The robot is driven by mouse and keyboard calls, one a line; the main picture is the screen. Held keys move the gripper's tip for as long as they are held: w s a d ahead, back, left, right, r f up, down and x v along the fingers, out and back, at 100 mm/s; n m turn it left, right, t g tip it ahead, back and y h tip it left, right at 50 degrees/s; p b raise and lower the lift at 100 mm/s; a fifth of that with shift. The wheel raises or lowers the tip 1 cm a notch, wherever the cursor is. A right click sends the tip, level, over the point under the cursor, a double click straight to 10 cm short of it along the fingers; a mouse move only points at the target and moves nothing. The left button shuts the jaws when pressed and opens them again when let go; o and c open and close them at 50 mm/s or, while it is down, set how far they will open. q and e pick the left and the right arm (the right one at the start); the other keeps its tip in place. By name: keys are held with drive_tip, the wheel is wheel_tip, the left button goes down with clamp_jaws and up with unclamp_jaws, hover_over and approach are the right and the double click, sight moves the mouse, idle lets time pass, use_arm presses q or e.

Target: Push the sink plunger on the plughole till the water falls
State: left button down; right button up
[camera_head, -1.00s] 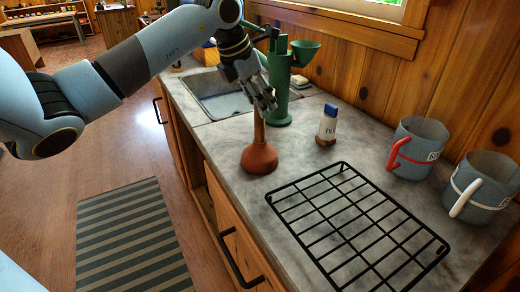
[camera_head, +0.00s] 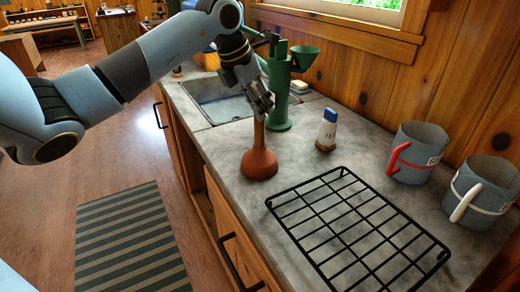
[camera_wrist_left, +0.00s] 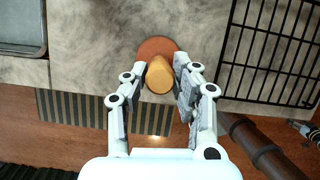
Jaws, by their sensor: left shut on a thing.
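The sink plunger has a brown rubber cup (camera_head: 259,163) and a wooden handle (camera_head: 259,133). It stands upright on the grey counter, cup down, near the front edge. My left gripper (camera_head: 262,110) is above it, with its fingers around the top of the handle. In the left wrist view the handle's round end (camera_wrist_left: 159,76) sits between the two fingers, with the cup below it. The sink basin (camera_head: 219,98) lies behind the plunger, partly hidden by my arm; its plughole is not visible. My right gripper is not in view.
A green hand pump (camera_head: 279,88) stands beside the sink. A black wire rack (camera_head: 358,228) lies in front. Two grey jugs (camera_head: 415,153) (camera_head: 481,190) stand by the wall.

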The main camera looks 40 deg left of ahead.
use_arm(q)
drive_tip(key=shift+r+p, duration=0.35)
drive_tip(key=shift+r, duration=0.55)
drive_tip(key=shift+r+p, duration=0.85)
drive_tip(key=shift+r, duration=0.8)
drive_tip(key=shift+s+f, duration=0.1)
